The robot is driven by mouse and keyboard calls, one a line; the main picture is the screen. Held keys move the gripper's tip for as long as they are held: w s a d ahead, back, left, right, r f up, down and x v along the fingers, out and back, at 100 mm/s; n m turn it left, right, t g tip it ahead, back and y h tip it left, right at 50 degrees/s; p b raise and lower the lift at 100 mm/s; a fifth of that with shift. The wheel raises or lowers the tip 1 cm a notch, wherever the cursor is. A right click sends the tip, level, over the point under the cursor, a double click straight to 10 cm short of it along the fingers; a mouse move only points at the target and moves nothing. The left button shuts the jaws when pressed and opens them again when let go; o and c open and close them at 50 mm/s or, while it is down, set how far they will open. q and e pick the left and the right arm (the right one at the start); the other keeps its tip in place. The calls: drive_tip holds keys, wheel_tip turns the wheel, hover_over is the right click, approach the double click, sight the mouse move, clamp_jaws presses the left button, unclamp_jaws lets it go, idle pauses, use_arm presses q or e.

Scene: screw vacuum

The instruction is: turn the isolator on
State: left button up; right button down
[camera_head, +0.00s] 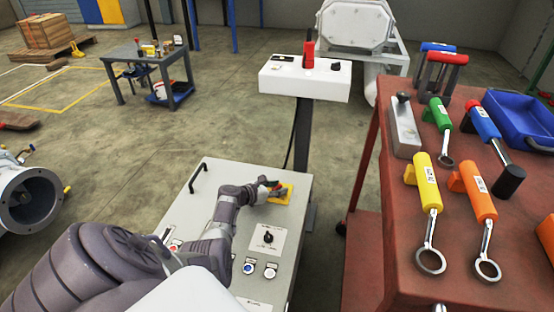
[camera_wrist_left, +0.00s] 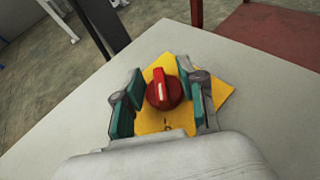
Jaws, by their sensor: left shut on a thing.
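The isolator is a red rotary knob (camera_wrist_left: 162,92) on a yellow plate (camera_wrist_left: 217,90), set in the top of a light grey control panel (camera_head: 222,183). In the head view its yellow plate (camera_head: 283,196) is at the panel's far right corner, and the knob is mostly hidden by my gripper. My left gripper (camera_head: 270,186) comes down over it, with its teal-padded fingers on both sides of the knob, shut on it. In the wrist view the white mark on the knob runs nearly up and down the picture. My right gripper is not in view.
A black rotary switch (camera_head: 267,237) and several buttons (camera_head: 270,270) lie on the panel near my arm. A black handle (camera_head: 198,178) stands up at the panel's left. A red table (camera_head: 455,225) with colourful tools is on the right. A white box (camera_head: 306,82) stands behind.

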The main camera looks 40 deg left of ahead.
sight(277, 187)
use_arm(q)
drive_tip(key=shift+a+f+m+h, duration=0.1)
drive_tip(key=shift+m+h, duration=0.2)
drive_tip(key=shift+h, duration=0.1)
drive_tip(key=shift+m+h+b, duration=0.6)
drive_tip(key=shift+h+b, duration=0.1)
drive_tip(key=shift+b, duration=0.05)
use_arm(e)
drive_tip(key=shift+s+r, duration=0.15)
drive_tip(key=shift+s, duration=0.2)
use_arm(q)
drive_tip(key=shift+r, duration=0.2)
drive_tip(key=shift+w, duration=0.1)
drive_tip(key=o, duration=1.1)
wheel_tip(277, 187, up, 10)
drive_tip(key=shift+f, duration=0.1)
drive_tip(key=shift+g, duration=0.3)
